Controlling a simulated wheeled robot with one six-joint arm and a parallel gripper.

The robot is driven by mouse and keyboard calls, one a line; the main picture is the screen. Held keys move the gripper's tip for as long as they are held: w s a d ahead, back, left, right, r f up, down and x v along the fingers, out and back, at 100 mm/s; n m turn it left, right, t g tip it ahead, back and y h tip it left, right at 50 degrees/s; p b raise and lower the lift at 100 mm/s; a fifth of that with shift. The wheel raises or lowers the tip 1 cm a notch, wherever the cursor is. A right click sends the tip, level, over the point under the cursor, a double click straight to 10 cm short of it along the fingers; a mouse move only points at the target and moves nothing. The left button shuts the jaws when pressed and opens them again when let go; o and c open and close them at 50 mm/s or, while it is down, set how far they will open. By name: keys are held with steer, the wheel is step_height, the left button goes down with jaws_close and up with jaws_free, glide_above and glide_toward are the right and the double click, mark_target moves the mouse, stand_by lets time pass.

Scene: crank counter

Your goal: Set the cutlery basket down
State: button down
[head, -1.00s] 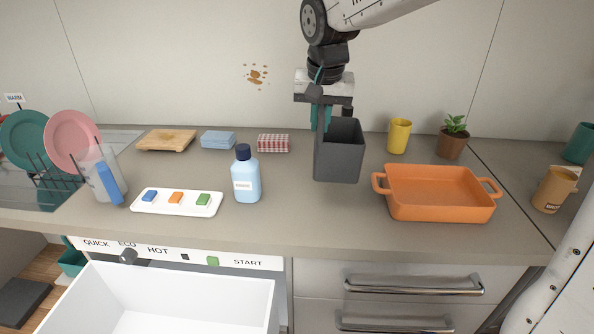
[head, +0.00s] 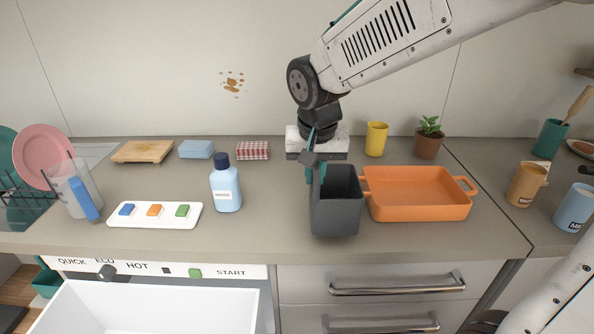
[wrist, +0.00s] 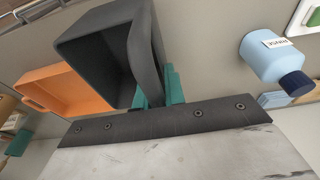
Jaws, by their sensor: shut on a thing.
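The cutlery basket (head: 336,212) is a dark grey, open-topped box. In the head view it is upright at the counter's front, just left of the orange dish.
An orange baking dish (head: 418,207) is close on the basket's right. A blue bottle (head: 226,190) and a white tray of coloured tablets (head: 155,222) are to its left. An open white drawer (head: 150,318) is below. Counter between bottle and basket is clear.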

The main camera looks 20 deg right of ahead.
steer(key=w+f, duration=0.4)
steer(key=w, duration=0.4)
steer(key=shift+w+a+f, duration=0.15)
steer(key=shift+w+a, duration=0.05)
steer(key=shift+w, duration=0.15)
steer(key=shift+f, duration=0.1)
steer(key=c, duration=1.5)
jaws_free()
